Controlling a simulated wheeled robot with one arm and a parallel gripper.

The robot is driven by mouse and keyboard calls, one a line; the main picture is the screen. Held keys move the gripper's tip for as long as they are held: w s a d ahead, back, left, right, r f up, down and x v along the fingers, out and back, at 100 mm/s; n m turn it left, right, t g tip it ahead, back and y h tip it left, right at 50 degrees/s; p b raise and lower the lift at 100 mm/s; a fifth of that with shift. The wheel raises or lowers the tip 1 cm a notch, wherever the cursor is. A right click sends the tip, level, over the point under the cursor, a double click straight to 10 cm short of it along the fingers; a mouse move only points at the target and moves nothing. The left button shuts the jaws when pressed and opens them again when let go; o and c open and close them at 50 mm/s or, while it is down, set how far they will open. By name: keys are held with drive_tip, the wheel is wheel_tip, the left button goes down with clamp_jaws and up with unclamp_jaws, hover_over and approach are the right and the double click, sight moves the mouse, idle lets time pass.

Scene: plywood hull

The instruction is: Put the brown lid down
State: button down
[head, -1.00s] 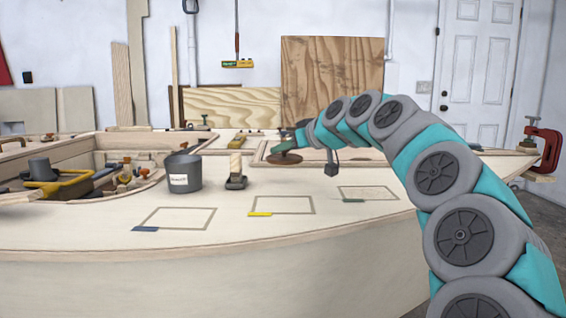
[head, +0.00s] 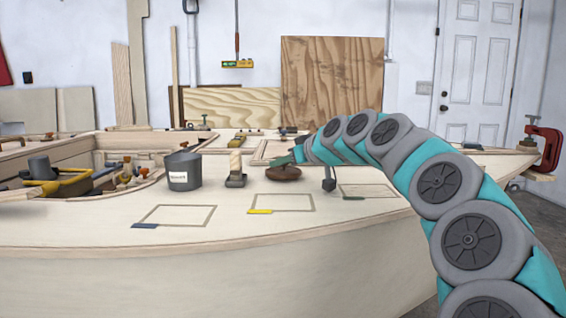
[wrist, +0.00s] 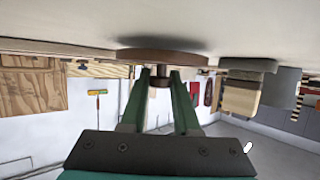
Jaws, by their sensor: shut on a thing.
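The brown lid (head: 284,174) is a flat round disc at the middle of the pale plywood deck (head: 330,235), behind the yellow-marked outline. In the wrist view, which is upside down, the green fingers of my gripper (wrist: 160,76) pinch the knob of the lid (wrist: 160,55). The disc lies level and close to the deck, with a dark shadow beside it. I cannot tell whether it touches the deck.
A dark grey pot (head: 184,171) with a white label and a wood-topped block tool (head: 236,172) stand left of the lid. Tools fill the recess at left.

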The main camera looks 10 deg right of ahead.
drive_tip(key=shift+f, duration=0.4)
drive_tip(key=c, duration=0.6)
unclamp_jaws()
drive_tip(key=shift+f, duration=0.15)
drive_tip(key=shift+c, duration=0.2)
drive_tip(key=v, duration=0.8)
drive_tip(key=r+v, duration=0.1)
drive_tip(key=v, duration=0.3)
drive_tip(key=shift+d+r+p, duration=0.15)
drive_tip(key=shift+r+p, duration=0.1)
drive_tip(key=shift+p, duration=0.1)
drive_tip(key=shift+r, duration=0.1)
